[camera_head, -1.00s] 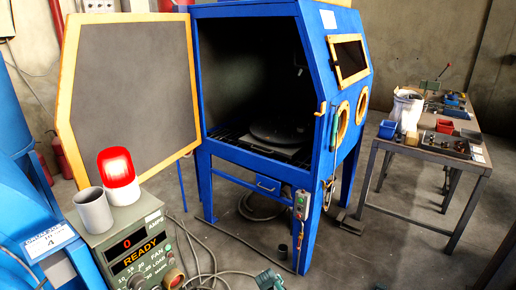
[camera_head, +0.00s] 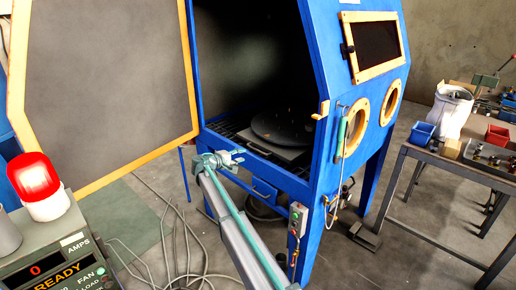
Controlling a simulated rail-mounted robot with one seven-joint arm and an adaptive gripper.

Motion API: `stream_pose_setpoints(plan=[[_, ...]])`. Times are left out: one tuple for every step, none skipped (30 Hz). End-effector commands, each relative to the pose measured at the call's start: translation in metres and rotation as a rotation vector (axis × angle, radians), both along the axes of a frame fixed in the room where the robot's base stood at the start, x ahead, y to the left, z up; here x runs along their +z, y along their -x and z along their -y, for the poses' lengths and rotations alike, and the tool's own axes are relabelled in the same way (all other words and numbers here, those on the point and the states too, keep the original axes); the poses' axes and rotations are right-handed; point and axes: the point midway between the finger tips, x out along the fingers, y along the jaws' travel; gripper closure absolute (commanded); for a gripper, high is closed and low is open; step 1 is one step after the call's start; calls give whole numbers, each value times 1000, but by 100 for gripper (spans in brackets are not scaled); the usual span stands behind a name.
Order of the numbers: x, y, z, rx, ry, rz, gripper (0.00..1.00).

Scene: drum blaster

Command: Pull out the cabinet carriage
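The blue cabinet (camera_head: 318,60) stands open. Inside it, the carriage (camera_head: 272,148) is a low, flat grey base bearing a round dark turntable (camera_head: 285,126), on a dark grated floor. A flat grey front part of the carriage shows near the cabinet's front sill. My gripper (camera_head: 238,157) is at the end of my arm, which reaches up from the bottom of the picture. It appears just in front of the sill, left of the carriage, with its fingers apart and nothing visible between them. Whether it touches the sill cannot be told.
The orange-framed cabinet door (camera_head: 105,85) is swung open to the left. A control box (camera_head: 55,262) with a red lamp (camera_head: 38,182) stands at lower left. Cables (camera_head: 180,240) lie on the floor. A workbench (camera_head: 440,162) with bins is at right.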

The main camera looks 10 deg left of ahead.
Motion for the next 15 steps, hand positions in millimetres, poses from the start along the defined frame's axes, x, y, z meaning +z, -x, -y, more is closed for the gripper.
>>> stream_pose_setpoints(plan=[[2, -1, 1, 1, 11, 6, 63], [3, -2, 3, 1, 16, 9, 63], [4, -4, 4, 2, 19, 12, 63], [3, -6, 6, 2, 20, 12, 63], [3, -8, 7, 2, 20, 11, 63], [2, -12, 10, 2, 20, 11, 63], [1, -15, 12, 2, 18, 11, 63], [0, -18, 15, 1, 19, 11, 63], [-2, -23, 19, 1, 19, 9, 63], [-3, -27, 22, 0, 19, 9, 63], [-4, -31, 25, 0, 18, 10, 63], [-5, -37, 30, 1, 18, 10, 63], [-6, -41, 33, 1, 18, 10, 63], [-7, -45, 36, 1, 18, 10, 63], [-9, -50, 40, 1, 17, 9, 63]])
